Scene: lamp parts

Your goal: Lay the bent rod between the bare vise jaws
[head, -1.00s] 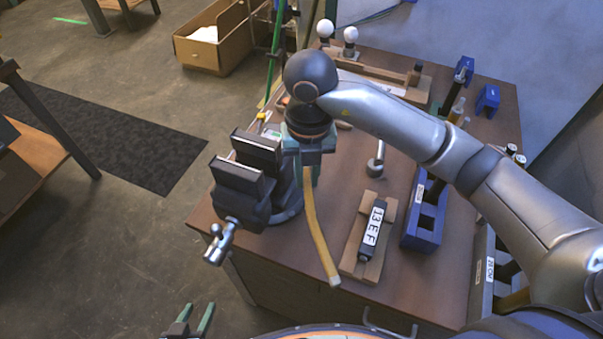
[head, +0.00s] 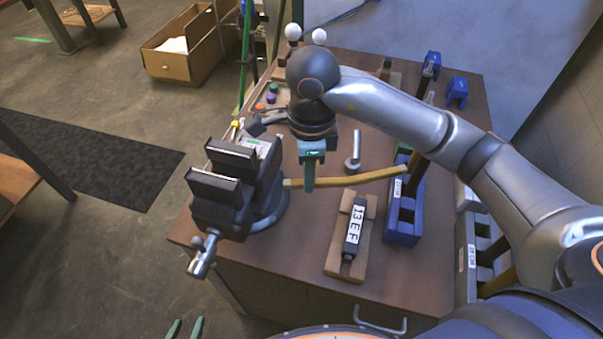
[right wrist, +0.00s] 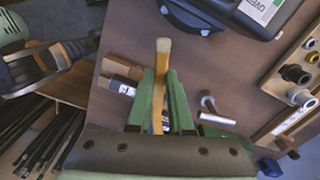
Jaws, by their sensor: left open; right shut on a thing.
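The bent rod (head: 355,180) is thin and yellow-brown. My right gripper (head: 309,187) is shut on it near its left end. The right wrist view shows the rod (right wrist: 162,62) between the green fingers (right wrist: 163,100). The dark vise (head: 262,200) stands left of the rod. Its two bare jaws (head: 213,187) are apart with nothing visible between them. The rod's left end is just right of the vise. My left gripper (head: 185,328) is open and empty at the bottom edge.
A wooden block with a labelled dark part (head: 353,235) lies on the bench in front of the rod. A blue holder (head: 403,225) stands to its right.

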